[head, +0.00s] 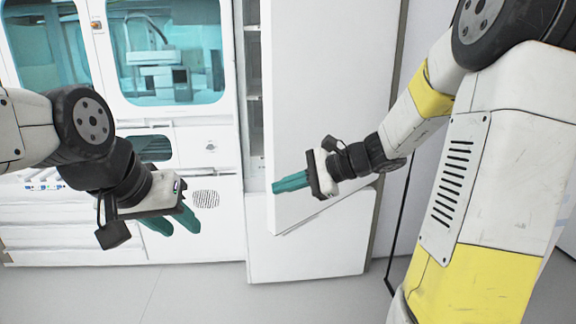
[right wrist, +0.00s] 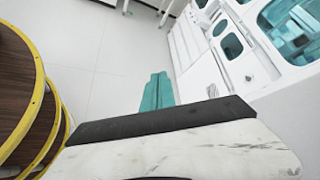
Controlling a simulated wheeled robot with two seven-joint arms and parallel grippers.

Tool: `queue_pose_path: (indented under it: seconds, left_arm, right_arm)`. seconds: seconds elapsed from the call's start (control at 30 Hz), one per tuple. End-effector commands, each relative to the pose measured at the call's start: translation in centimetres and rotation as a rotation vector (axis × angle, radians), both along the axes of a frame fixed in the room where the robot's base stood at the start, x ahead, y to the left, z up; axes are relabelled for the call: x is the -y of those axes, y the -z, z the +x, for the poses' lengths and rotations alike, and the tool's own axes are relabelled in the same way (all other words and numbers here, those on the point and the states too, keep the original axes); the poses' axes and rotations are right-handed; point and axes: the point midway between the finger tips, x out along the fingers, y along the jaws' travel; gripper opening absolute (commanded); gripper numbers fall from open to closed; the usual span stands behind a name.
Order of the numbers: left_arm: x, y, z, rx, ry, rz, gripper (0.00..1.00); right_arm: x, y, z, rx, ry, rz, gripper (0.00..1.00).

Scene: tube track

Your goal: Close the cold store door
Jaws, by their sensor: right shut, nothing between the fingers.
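The cold store door (head: 330,90) is a tall white panel in the head view. It stands ajar, its free left edge swung out toward me, with a narrow opening showing shelves (head: 253,85) to its left. My right gripper (head: 274,187) is shut and empty, its teal fingers together in front of the door's lower part, near the free edge. I cannot tell whether they touch it. The shut fingers also show in the right wrist view (right wrist: 157,92). My left gripper (head: 172,227) has its fingers apart and empty, further left, in front of the white machine.
A white lab machine (head: 215,215) with teal windows stands left of the cold store. In the right wrist view, round brown shelves with yellow rims (right wrist: 40,95) stand close at the left. Pale floor (head: 190,290) is clear in front of the machines.

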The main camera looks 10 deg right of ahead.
Motion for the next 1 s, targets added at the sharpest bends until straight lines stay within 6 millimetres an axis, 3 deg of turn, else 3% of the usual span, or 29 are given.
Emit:
queue_pose_path:
  seconds: [0.03,0.2,0.33,0.5,0.67,1.0]
  left_arm:
    - [0.0,0.0,0.0,0.0,0.0,0.0,0.36]
    - [0.0,0.0,0.0,0.0,0.0,0.0,0.36]
    - [0.0,0.0,0.0,0.0,0.0,0.0,0.36]
    - [0.0,0.0,0.0,0.0,0.0,0.0,0.36]
    - [0.0,0.0,0.0,0.0,0.0,0.0,0.36]
    - [0.0,0.0,0.0,0.0,0.0,0.0,0.36]
  right_arm:
    - [1.1,0.9,2.7,-0.068,0.093,0.115,0.0]
    - [6.4,3.1,11.0,-0.221,0.401,0.478,0.0]
    - [10.9,5.3,15.0,-0.286,0.584,0.681,0.0]
    - [14.2,6.9,17.2,-0.317,0.703,0.807,0.0]
    - [13.9,7.1,18.4,-0.32,0.715,0.822,0.0]
    - [9.8,7.1,23.9,-0.32,0.712,0.819,0.0]
